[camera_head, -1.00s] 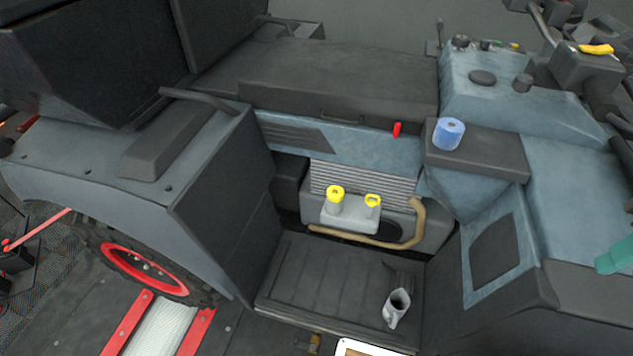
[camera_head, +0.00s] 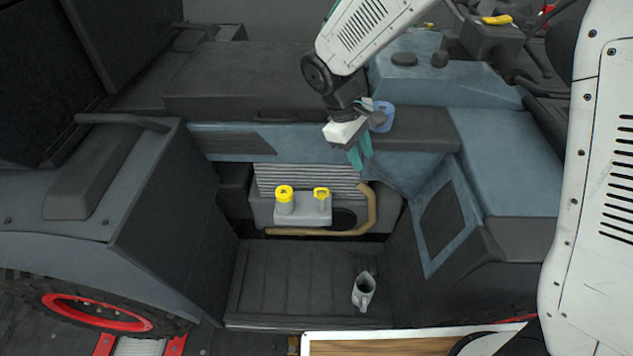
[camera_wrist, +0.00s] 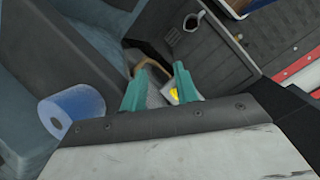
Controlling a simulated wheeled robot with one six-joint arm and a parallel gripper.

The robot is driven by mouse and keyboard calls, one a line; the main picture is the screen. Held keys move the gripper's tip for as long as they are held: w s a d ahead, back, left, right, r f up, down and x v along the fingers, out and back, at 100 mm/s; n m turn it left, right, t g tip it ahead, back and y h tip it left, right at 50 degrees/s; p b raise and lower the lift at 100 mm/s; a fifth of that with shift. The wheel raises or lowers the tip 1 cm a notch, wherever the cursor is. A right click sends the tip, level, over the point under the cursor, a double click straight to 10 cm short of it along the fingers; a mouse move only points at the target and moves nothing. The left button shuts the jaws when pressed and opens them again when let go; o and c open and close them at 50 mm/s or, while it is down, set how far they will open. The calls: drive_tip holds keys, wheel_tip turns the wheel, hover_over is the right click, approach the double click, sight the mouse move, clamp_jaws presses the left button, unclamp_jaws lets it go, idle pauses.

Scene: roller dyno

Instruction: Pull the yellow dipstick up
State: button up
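The yellow dipstick (camera_head: 321,193) has a loop-shaped handle and stands upright in the right part of a light grey reservoir (camera_head: 303,212). A round yellow cap (camera_head: 284,192) sits beside it on the left. My gripper (camera_head: 361,158) has teal fingers pointing down, above and to the right of the dipstick, apart from it. In the wrist view my gripper (camera_wrist: 160,84) is open and empty. A yellow patch shows beside the right finger there; I cannot tell whether it is the dipstick or the cap.
A tan hose (camera_head: 368,210) curves around the reservoir's right and front. A blue roll (camera_head: 381,116) stands on a dark ledge right behind my gripper. A grey jug (camera_head: 363,291) stands on the step. The step's left part (camera_head: 280,285) is clear.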

drive_tip(key=w+a+f+n+t, duration=0.2)
drive_tip(key=w+a+f+n, duration=0.6)
drive_tip(key=a+f, duration=0.55)
drive_tip(key=w+d+f+m, duration=0.1)
drive_tip(key=d+f, duration=0.3)
drive_tip(key=f, duration=0.4)
drive_tip(key=shift+w+f+t, duration=0.15)
drive_tip(key=shift+w+t, duration=0.15)
drive_tip(key=shift+w, duration=0.3)
